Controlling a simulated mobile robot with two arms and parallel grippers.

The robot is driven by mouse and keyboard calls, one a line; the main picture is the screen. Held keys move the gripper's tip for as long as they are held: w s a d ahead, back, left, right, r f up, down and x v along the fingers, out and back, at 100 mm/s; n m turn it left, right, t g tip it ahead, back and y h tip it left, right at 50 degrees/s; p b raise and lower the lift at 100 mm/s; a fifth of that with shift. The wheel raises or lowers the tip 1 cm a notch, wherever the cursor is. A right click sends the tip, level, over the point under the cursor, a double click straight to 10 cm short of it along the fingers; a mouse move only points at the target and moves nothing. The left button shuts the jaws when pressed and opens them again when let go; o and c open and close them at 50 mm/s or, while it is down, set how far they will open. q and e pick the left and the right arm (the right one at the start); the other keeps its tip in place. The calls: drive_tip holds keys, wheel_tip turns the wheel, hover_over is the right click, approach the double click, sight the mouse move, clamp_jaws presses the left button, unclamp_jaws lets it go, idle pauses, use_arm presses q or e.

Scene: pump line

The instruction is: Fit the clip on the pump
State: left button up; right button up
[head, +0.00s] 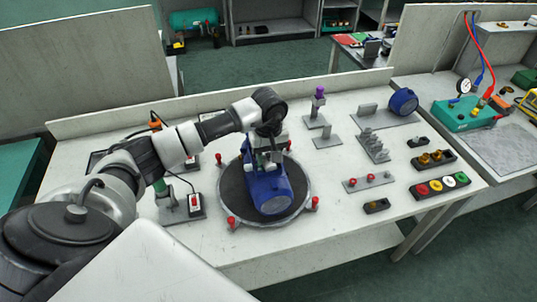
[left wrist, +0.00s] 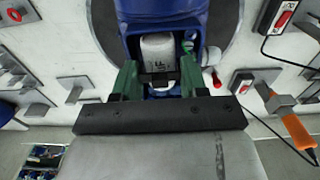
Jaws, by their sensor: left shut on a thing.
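The blue pump (head: 270,192) sits on a round dark turntable (head: 233,197) in the middle of the bench. In the left wrist view the pump's blue body (left wrist: 185,20) fills the top middle, with a pale grey part bearing dark marks (left wrist: 158,48) in it. My left gripper (head: 268,158) is over the back end of the pump. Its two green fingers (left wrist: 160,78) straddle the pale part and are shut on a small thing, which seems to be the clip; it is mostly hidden. I cannot tell whether it touches the pump. My right gripper is not in view.
Several red knobs (head: 232,223) ring the turntable. A switch box (head: 195,203) stands left of it. Stands, a stepped block (head: 374,146) and a tray of coloured buttons (head: 440,186) lie to the right.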

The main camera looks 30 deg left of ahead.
use_arm(q)
drive_tip(key=shift+b, duration=0.3)
idle(0.5)
drive_tip(key=shift+f+b, duration=0.3)
drive_tip(key=shift+b, duration=0.1)
idle(0.6)
drive_tip(key=o, duration=1)
drive_tip(key=shift+c, duration=0.2)
drive_tip(key=shift+r, duration=0.1)
drive_tip(key=shift+r+p, duration=1.6)
drive_tip(key=shift+r, duration=1.35)
